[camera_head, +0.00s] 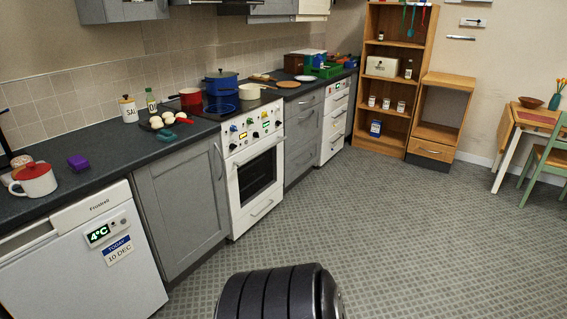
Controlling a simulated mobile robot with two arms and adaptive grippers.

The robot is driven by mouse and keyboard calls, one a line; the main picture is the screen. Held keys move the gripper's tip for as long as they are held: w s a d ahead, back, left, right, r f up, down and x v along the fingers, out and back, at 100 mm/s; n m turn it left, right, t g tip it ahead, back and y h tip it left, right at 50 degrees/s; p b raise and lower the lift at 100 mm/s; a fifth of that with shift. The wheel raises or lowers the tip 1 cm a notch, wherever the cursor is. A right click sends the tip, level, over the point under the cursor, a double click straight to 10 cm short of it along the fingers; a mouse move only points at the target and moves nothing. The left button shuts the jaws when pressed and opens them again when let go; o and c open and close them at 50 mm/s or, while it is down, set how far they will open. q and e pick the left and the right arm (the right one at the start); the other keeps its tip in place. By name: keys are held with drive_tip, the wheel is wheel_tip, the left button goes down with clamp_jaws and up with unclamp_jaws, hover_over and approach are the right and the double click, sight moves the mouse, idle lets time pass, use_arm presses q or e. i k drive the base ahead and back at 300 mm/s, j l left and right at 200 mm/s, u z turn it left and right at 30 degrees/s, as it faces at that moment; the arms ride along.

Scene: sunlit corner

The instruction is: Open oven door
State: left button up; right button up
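The white oven (255,160) stands in the row of grey cabinets along the left wall. Its door (257,175) has a dark glass window and looks closed. A panel with several knobs and small displays (254,131) sits above the door. A handle (262,208) shows on the white lower front, below the window. Neither of my grippers shows in this view. Only a black ribbed part of my own body shows at the bottom centre, well short of the oven.
The carpeted floor (390,230) before the oven is clear. A white fridge (85,260) and a grey cabinet (183,200) stand to its left. Pots, including a blue one (221,83), sit on the hob. A wooden shelf (395,75) and a table (530,125) are farther right.

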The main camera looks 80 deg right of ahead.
sight(275, 140)
drive_tip(key=z, duration=2.6)
drive_tip(key=i+u, duration=0.15)
drive_tip(key=i, duration=0.4)
drive_tip(key=i+l+u, duration=0.15)
drive_tip(key=i, duration=0.35)
drive_tip(key=i+l+u, duration=0.1)
drive_tip(key=i, duration=0.45)
drive_tip(key=i+l+u, duration=0.15)
drive_tip(key=i, duration=0.35)
